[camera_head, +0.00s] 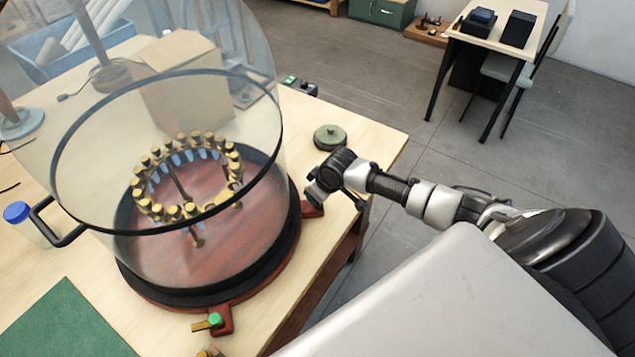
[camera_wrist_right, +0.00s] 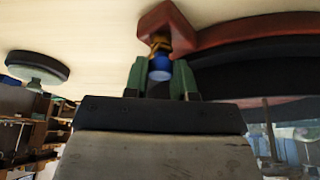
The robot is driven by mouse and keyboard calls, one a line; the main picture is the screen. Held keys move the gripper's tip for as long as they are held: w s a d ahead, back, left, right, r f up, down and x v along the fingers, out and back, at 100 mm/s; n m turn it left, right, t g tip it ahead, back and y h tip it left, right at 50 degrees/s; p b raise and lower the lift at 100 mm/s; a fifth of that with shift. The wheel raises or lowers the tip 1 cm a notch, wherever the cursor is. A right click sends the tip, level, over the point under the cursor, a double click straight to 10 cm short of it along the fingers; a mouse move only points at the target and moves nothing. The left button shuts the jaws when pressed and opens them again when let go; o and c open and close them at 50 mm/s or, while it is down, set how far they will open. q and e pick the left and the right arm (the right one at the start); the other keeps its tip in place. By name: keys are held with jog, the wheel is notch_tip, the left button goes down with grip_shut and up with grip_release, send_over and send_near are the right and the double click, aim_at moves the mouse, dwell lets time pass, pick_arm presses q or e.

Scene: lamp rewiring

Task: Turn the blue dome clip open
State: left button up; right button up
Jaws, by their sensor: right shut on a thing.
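The blue dome clip (camera_wrist_right: 160,68) shows in the right wrist view, with a brass piece behind it on a red bracket (camera_wrist_right: 168,18) of the dome base. My right gripper (camera_wrist_right: 160,80) has its two green fingers closed on either side of the blue knob. In the head view my right gripper (camera_head: 316,193) is at the right edge of the base, and it hides the blue clip there. The large clear dome (camera_head: 100,200) with a black ring stands over the dark red base (camera_head: 215,262). My left gripper is not in view.
A green-knobbed clip (camera_head: 214,320) sits on the front bracket. A ring of brass-capped pieces (camera_head: 155,210) stands inside the dome. A round green lidded object (camera_head: 329,137) is near the table's right edge. A blue-capped jar (camera_head: 17,212) and green mat (camera_head: 65,325) are left.

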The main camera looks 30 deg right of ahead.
jog(key=shift+a+r+m+h+p, duration=0.15)
jog(key=shift+m+h+p, duration=0.1)
jog(key=shift+m+p, duration=0.35)
jog(key=shift+d+r+m+h+p, duration=0.1)
jog(key=shift+m+h+p, duration=0.15)
jog(key=shift+m+p, duration=0.35)
jog(key=shift+f+m+h+p, duration=0.15)
jog(key=shift+m+h+p, duration=0.25)
jog(key=shift+m+p, duration=0.5)
jog(key=o, duration=0.9)
jog(key=b+v, duration=0.1)
jog(key=v, duration=0.9)
jog(key=shift+s+r, duration=0.2)
jog(key=shift+r, duration=0.1)
